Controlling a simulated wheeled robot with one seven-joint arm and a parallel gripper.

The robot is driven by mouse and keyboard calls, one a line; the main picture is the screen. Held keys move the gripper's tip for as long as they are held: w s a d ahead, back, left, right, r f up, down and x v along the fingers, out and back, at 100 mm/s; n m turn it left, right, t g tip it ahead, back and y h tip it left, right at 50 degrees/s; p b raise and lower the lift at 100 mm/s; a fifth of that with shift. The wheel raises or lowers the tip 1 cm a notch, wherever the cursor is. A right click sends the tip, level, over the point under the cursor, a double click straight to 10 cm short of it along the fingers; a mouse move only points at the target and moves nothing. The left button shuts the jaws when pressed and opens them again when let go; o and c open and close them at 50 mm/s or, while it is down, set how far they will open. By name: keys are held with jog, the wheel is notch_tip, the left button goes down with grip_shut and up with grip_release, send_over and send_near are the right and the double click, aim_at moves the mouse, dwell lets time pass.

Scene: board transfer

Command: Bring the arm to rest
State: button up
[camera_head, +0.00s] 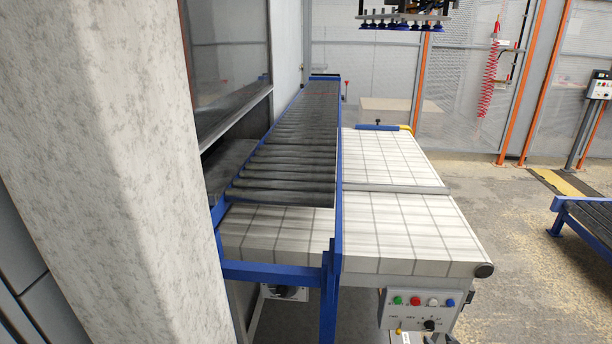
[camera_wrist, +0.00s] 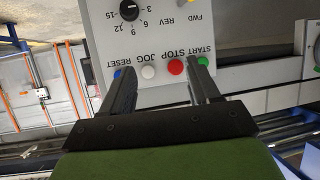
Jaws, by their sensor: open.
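My gripper (camera_wrist: 161,76) is open and empty in the wrist view, with its two dark fingers spread apart. It faces the grey control panel (camera_wrist: 188,20), which appears upside down there. A white button (camera_wrist: 148,72) and a red button (camera_wrist: 175,67) show between the fingers. Whether the fingers touch the panel cannot be told. The same panel (camera_head: 408,319) shows in the head view, on the near end of the white conveyor. My arm is hardly visible there.
A white belt conveyor (camera_head: 391,232) and a dark roller conveyor (camera_head: 295,140) with blue rails run away from me. A pale pillar (camera_head: 105,150) stands close on the left. A suction tool (camera_head: 402,20) hangs at the top. Open floor (camera_head: 530,260) lies to the right.

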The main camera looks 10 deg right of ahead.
jog(key=w+a+r+n+g+y, duration=0.1)
jog(key=w+a+r+n+y, duration=0.15)
jog(key=a+r, duration=0.45)
jog(key=w+a+r+n+g+y, duration=0.1)
jog(key=w+a+r+n+g, duration=0.2)
jog(key=r, duration=0.6)
jog(key=s+a+r+g, duration=0.1)
jog(key=s+a+r, duration=0.2)
jog(key=a+r, duration=0.35)
jog(key=s+a+r+g, duration=0.1)
jog(key=s+a+r, duration=0.2)
jog(key=a+r, duration=0.35)
jog(key=s+a+r+m+h+p, duration=0.1)
jog(key=s+a+r, duration=0.25)
jog(key=s, duration=0.25)
jog(key=s+a+r+m+h, duration=0.1)
jog(key=s+a+r, duration=0.2)
jog(key=s+r, duration=0.25)
jog(key=s+a+r+m+g, duration=0.1)
jog(key=s+m, duration=0.1)
jog(key=s, duration=1.3)
jog(key=shift+s+a+m+p, duration=0.2)
jog(key=shift+s+m+p, duration=0.1)
jog(key=shift+m, duration=0.05)
